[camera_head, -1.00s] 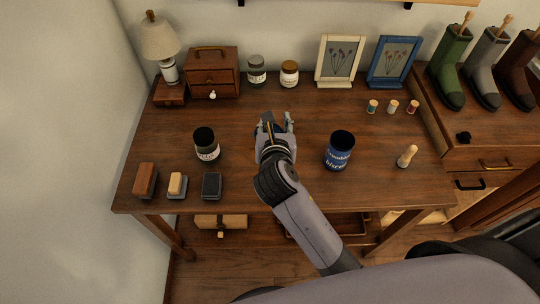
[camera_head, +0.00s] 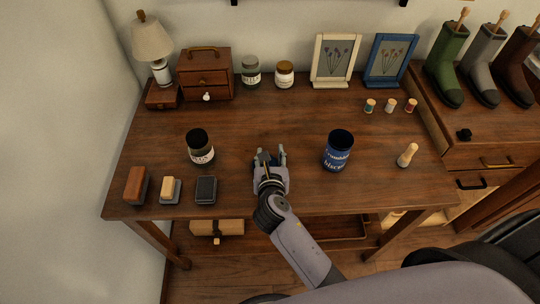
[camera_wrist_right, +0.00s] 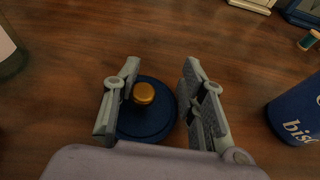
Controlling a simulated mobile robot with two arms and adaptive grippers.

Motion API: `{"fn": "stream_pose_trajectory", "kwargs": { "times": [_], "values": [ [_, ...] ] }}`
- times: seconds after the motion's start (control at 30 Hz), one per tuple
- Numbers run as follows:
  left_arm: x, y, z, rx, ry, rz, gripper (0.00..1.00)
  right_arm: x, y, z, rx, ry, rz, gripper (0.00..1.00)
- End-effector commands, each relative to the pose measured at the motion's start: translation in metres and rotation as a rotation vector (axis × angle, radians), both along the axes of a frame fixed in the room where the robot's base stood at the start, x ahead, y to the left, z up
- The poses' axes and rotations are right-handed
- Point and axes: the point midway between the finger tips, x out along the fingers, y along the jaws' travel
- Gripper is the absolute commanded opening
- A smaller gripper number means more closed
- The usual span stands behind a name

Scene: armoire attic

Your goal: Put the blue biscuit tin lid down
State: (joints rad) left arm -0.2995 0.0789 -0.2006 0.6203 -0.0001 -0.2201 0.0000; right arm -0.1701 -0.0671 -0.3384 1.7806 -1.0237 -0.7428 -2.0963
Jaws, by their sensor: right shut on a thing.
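The blue biscuit tin lid (camera_wrist_right: 161,114), round with a gold knob, lies between the two fingers of my right gripper (camera_wrist_right: 160,75) in the right wrist view. The right gripper is shut on it. In the head view my right gripper (camera_head: 269,156) is low over the front middle of the table, and the lid is mostly hidden there. I cannot tell if the lid touches the wood. The blue biscuit tin (camera_head: 337,157) stands upright with a dark open top, to the right of the gripper and apart from it. My left gripper is not in view.
A wooden peg (camera_head: 407,155) stands right of the tin. Jars, frames and spools line the back. The wood behind my gripper is clear.

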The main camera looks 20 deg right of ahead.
Motion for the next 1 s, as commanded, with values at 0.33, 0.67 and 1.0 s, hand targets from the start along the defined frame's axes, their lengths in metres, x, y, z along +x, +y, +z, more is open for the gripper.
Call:
{"fn": "stream_pose_trajectory", "kwargs": {
  "times": [0.33,0.67,1.0],
  "values": [
    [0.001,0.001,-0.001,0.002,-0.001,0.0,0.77,0.0,0.0,-0.007,-0.002,0.001,0.0,0.03],
    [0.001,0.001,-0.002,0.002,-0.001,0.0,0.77,0.0,0.0,-0.013,0.001,0.003,-0.001,0.43],
    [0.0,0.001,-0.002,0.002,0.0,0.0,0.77,-0.002,-0.001,-0.015,0.0,0.008,-0.003,0.59]
  ]
}}
